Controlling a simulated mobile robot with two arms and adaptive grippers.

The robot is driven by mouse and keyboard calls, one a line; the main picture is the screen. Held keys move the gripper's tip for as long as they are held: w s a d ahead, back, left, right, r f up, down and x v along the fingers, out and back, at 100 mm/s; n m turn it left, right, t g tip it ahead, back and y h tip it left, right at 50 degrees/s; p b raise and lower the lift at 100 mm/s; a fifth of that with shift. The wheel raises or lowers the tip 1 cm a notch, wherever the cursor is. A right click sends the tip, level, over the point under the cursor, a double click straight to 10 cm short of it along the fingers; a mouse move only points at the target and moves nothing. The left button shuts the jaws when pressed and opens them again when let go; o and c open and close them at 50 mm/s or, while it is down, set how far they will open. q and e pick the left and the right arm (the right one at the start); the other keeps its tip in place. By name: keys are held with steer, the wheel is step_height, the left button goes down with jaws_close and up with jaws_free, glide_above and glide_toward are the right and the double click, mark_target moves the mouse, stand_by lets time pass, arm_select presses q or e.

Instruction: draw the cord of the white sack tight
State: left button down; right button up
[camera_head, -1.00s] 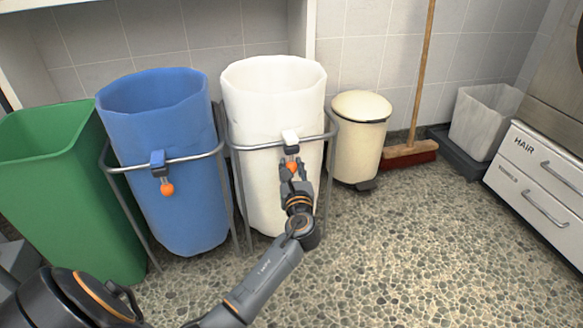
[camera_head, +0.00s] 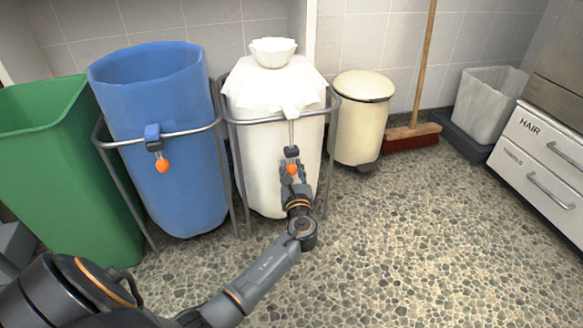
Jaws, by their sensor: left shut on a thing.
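The white sack (camera_head: 266,150) hangs in a metal ring frame (camera_head: 255,122). Its mouth is gathered into a narrow neck with a small ruffled tuft (camera_head: 273,50) standing on top. A cord (camera_head: 291,132) runs down from a white toggle (camera_head: 290,112) at the front of the ring to a dark piece and an orange ball (camera_head: 291,169). My left gripper (camera_head: 291,174) is at the ball, below the ring and in front of the sack, shut on the ball. The fingers partly hide it. My right gripper is not in view.
A blue sack (camera_head: 175,195) with its own orange ball (camera_head: 163,166) hangs open in a ring at left, beside a green bin (camera_head: 60,190). A cream pedal bin (camera_head: 360,120) and a broom (camera_head: 411,135) stand right. Speckled floor (camera_head: 400,240) is clear in front.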

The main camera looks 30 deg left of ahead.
mark_target(290, 133)
arm_select(q)
steer(key=shift+f, duration=0.3)
steer(key=c, duration=1)
jaws_free()
steer(key=shift+r, duration=0.1)
step_height(290, 133, up, 10)
steer(key=shift+f, duration=0.1)
